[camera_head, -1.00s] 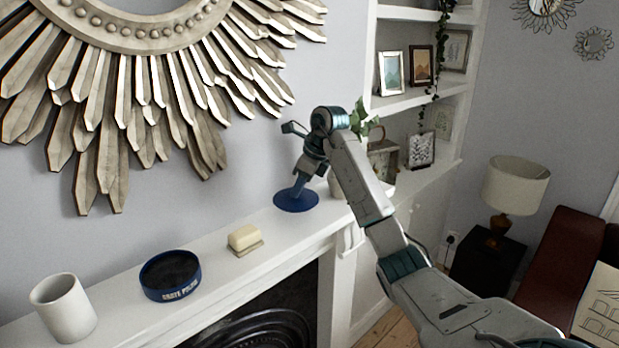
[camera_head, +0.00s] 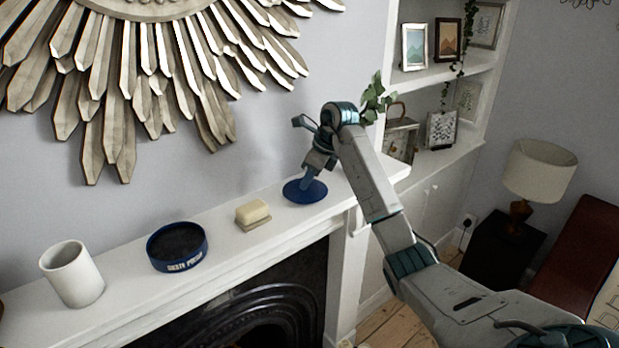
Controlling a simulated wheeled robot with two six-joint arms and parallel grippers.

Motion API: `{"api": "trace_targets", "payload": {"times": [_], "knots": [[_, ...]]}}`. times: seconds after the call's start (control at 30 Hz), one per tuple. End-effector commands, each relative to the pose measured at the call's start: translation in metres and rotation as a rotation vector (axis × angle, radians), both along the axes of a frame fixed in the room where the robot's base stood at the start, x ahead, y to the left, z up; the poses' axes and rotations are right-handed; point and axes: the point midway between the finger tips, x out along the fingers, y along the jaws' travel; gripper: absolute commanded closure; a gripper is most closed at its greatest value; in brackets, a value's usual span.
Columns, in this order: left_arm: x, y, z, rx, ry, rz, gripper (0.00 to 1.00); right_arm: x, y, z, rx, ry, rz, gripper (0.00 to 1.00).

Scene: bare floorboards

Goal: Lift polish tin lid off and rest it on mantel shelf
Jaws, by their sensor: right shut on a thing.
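The polish tin (camera_head: 177,248) is a round blue tin with pale lettering. It stands open on the white mantel shelf (camera_head: 125,283), its dark inside showing. The round blue lid (camera_head: 305,191) is at the right part of the shelf, to the right of the soap block, looking flat at shelf level. My right gripper (camera_head: 308,181) points down onto the lid and is shut on it. Its fingertips are small and partly hidden by the wrist. I cannot tell whether the lid fully touches the shelf. My left gripper is not in view.
A white cup (camera_head: 72,274) stands at the left. A sunburst mirror frame (camera_head: 150,80) hangs above. A leafy plant (camera_head: 376,97) is behind my right arm.

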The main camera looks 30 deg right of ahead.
Motion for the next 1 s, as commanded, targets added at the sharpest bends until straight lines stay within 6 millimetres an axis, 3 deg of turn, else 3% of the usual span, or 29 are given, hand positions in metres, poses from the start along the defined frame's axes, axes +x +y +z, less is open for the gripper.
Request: {"api": "trace_targets", "payload": {"times": [0.57,0.6,0.73,1.0], "knots": [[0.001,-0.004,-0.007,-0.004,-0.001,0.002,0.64,0.0,0.0,-0.011,0.0,0.0,0.0,1.0],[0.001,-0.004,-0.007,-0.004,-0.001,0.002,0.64,0.0,0.0,-0.011,-0.001,-0.001,0.0,0.78],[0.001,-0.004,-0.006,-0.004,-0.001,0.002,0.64,0.0,0.0,-0.01,0.0,0.0,0.0,0.54],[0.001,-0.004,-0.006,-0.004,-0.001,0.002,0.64,0.0,-0.001,-0.01,0.0,0.0,0.0,0.54]]}}
